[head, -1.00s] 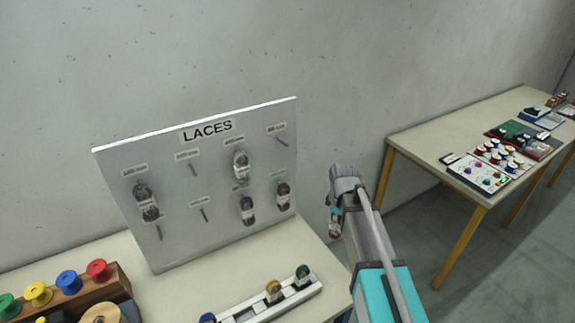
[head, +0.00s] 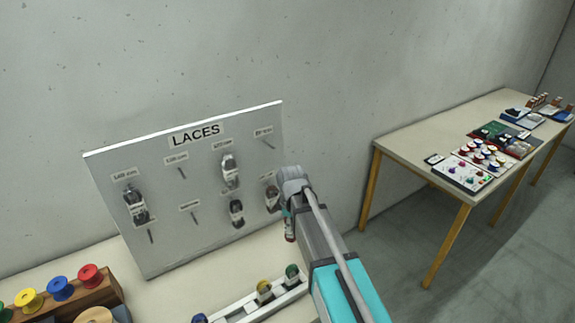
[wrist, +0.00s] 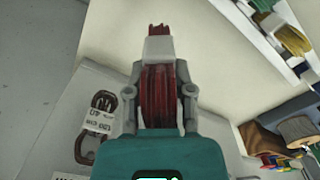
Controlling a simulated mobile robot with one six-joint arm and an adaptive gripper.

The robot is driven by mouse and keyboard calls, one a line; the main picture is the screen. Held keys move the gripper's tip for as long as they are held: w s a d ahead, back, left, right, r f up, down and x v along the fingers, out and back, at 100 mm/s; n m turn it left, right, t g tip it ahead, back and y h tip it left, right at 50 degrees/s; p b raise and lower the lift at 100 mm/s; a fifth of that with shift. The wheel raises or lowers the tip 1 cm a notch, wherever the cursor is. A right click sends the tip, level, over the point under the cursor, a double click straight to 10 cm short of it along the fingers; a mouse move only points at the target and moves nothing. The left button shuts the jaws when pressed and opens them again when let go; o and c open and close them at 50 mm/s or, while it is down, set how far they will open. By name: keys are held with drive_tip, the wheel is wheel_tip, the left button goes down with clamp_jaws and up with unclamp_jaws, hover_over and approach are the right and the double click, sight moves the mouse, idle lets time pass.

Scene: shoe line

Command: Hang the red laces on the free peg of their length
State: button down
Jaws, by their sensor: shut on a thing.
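My gripper (wrist: 159,105) is shut on the red laces (wrist: 158,85), a bundle with a white paper band, seen in the wrist view. In the head view my gripper (head: 289,215) is in front of the lower right part of the grey LACES board (head: 160,240), and a bit of red shows below it. The board has two rows of labelled pegs. Bare pegs show at the upper right (head: 267,144), upper middle left (head: 182,173), lower left (head: 150,236) and lower middle left (head: 195,217).
A wooden block (head: 95,295) with coloured spools stands at lower left. A second table (head: 400,143) with trays is at right, with bare floor between.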

drive_tip(key=shift+w+d, duration=0.1)
drive_tip(key=shift+r+p, duration=0.4)
drive_tip(key=w+r+n+p, duration=0.2)
drive_tip(key=r+n+p, duration=0.2)
drive_tip(key=r+p, duration=0.5)
drive_tip(key=w+a+r+n+p, duration=0.1)
drive_tip(key=w+r+n+p, duration=0.2)
drive_tip(key=r+p, duration=0.7)
drive_tip(key=shift+a+n, duration=0.3)
drive_tip(key=shift+n, duration=0.1)
drive_tip(key=shift+w+a+f, duration=0.1)
drive_tip(key=shift+w+a, duration=0.1)
drive_tip(key=shift+w, duration=0.2)
